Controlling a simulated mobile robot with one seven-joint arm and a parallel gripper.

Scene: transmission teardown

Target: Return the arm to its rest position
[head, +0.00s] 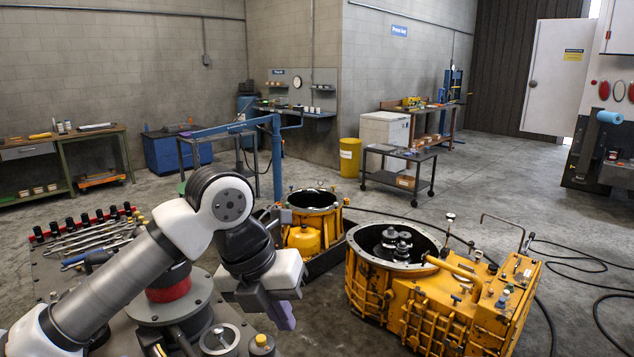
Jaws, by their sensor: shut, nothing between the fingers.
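My arm (130,275) rises from the lower left and bends over at the elbow, with its forearm hanging down. My gripper (284,314) points down at the lower middle of the picture, fingers shut and empty. No contact between my gripper and either housing shows. The upper arm hides part of the bench at the lower left.
Sockets and wrenches (85,240) lie on the bench at the left. A blue hoist (275,150) stands behind the smaller housing. A dark cart (400,160), a yellow bin (350,157) and wall benches are farther back. Black hoses (590,265) cross the floor at the right.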

